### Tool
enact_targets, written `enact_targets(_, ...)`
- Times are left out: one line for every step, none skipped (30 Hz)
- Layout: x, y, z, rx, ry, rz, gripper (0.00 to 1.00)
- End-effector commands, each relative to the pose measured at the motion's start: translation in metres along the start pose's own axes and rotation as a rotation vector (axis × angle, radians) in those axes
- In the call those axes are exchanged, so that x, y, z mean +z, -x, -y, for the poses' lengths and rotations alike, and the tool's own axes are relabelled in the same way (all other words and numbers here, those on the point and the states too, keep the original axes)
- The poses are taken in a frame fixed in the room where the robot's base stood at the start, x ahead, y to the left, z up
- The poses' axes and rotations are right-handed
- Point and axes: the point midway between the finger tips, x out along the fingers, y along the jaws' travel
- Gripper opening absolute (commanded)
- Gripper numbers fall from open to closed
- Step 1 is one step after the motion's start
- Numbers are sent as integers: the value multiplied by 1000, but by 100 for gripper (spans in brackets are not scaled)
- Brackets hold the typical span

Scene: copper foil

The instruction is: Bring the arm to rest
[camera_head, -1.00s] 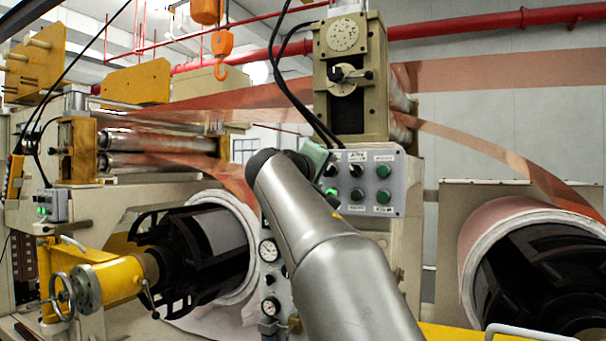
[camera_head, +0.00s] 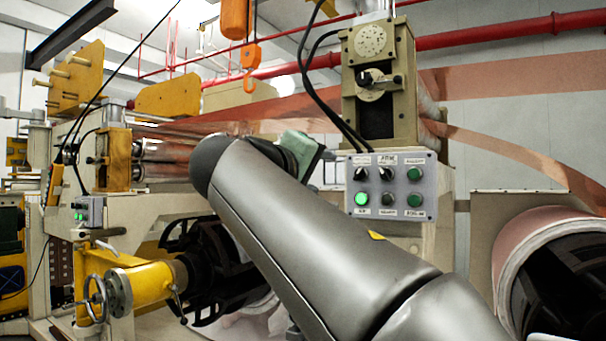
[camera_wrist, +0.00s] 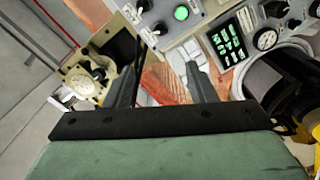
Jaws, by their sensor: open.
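My arm (camera_head: 310,235) reaches up and left across the middle of the head view. The green body of my gripper (camera_head: 303,145) shows partly behind its far end, left of the control panel (camera_head: 388,185); its fingertips are hard to make out there. In the wrist view my gripper (camera_wrist: 162,78) has two dark fingers well apart with nothing between them. The panel also shows at the top of the wrist view (camera_wrist: 208,14), beyond the fingers and apart from them. Its lower-left green button (camera_head: 362,199) is lit.
A yellow handwheel unit (camera_head: 135,285) and black reel (camera_head: 215,265) stand at lower left. A large copper roll (camera_head: 540,230) is at right. Copper foil (camera_head: 500,80) runs overhead. An orange hook (camera_head: 250,60) hangs above. Open floor shows little.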

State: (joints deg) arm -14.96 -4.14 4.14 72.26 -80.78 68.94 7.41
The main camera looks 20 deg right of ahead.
Motion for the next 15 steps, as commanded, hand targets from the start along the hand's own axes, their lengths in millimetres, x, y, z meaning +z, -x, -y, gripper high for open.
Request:
enact_targets(0, 0, 0, 0, 0, 0, 51)
enact_targets(0, 0, 0, 0, 0, 0, 51)
enact_targets(0, 0, 0, 0, 0, 0, 51)
enact_targets(0, 0, 0, 0, 0, 0, 51)
enact_targets(0, 0, 0, 0, 0, 0, 51)
enact_targets(0, 0, 0, 0, 0, 0, 51)
enact_targets(0, 0, 0, 0, 0, 0, 51)
enact_targets(0, 0, 0, 0, 0, 0, 51)
enact_targets(0, 0, 0, -1, 0, 0, 51)
enact_targets(0, -1, 1, -2, 1, 0, 51)
enact_targets(0, -1, 2, -8, 3, 2, 51)
enact_targets(2, -2, 6, -24, 10, 6, 51)
enact_targets(3, -4, 11, -43, 17, 11, 51)
enact_targets(6, -5, 18, -71, 27, 19, 51)
enact_targets(12, -8, 31, -119, 44, 34, 51)
